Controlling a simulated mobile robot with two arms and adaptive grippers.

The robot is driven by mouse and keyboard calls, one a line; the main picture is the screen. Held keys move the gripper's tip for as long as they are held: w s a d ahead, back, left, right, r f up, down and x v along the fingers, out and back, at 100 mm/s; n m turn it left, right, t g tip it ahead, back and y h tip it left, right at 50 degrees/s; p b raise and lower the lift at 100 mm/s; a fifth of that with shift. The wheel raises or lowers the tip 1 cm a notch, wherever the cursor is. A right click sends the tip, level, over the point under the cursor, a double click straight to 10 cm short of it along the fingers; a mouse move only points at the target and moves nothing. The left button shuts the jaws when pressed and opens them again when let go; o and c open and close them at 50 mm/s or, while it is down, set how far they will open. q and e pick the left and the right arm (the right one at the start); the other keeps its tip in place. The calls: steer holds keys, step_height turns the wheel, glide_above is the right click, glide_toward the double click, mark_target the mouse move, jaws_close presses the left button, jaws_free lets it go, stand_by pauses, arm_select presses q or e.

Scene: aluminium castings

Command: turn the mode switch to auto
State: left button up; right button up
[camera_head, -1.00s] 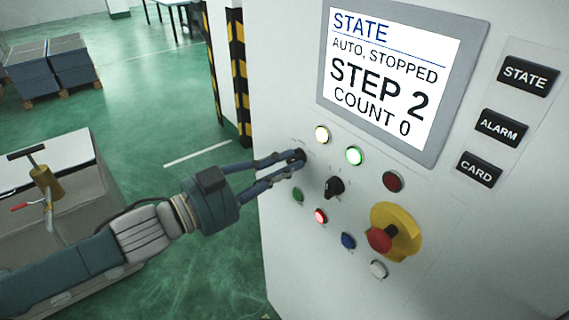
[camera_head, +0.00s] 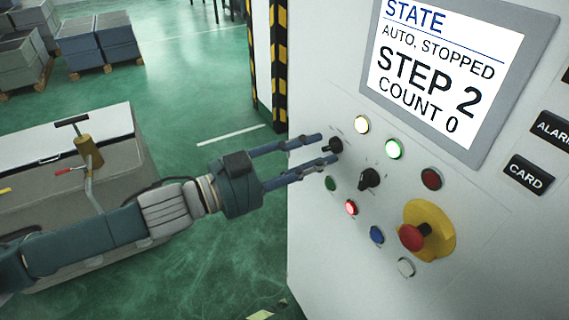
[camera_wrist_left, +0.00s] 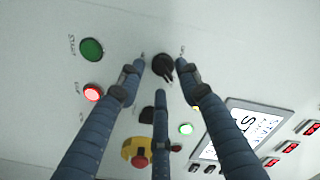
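A black rotary knob (camera_head: 335,146), which I take for the mode switch, sits on the white panel at the upper left of the controls. Its small labels are unreadable in the head view. My left gripper (camera_head: 328,149) is open, its fingertips apart at the knob; it holds nothing. In the left wrist view the knob (camera_wrist_left: 163,67) lies just beyond the spread fingers (camera_wrist_left: 160,75). The screen (camera_head: 440,75) reads "AUTO, STOPPED", "STEP 2", "COUNT 0". My right gripper is not in view.
A second black knob (camera_head: 369,178) sits close, lower right. Nearby are a green button (camera_head: 330,183), a lit red button (camera_head: 351,207), lit white (camera_head: 362,124) and green (camera_head: 394,148) lamps, and a red emergency stop (camera_head: 412,237). A cart-like unit (camera_head: 60,150) stands left.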

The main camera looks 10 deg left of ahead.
arm_select(q)
steer(key=v, duration=1)
steer(key=shift+s+a, duration=0.2)
steer(key=shift+a, duration=0.05)
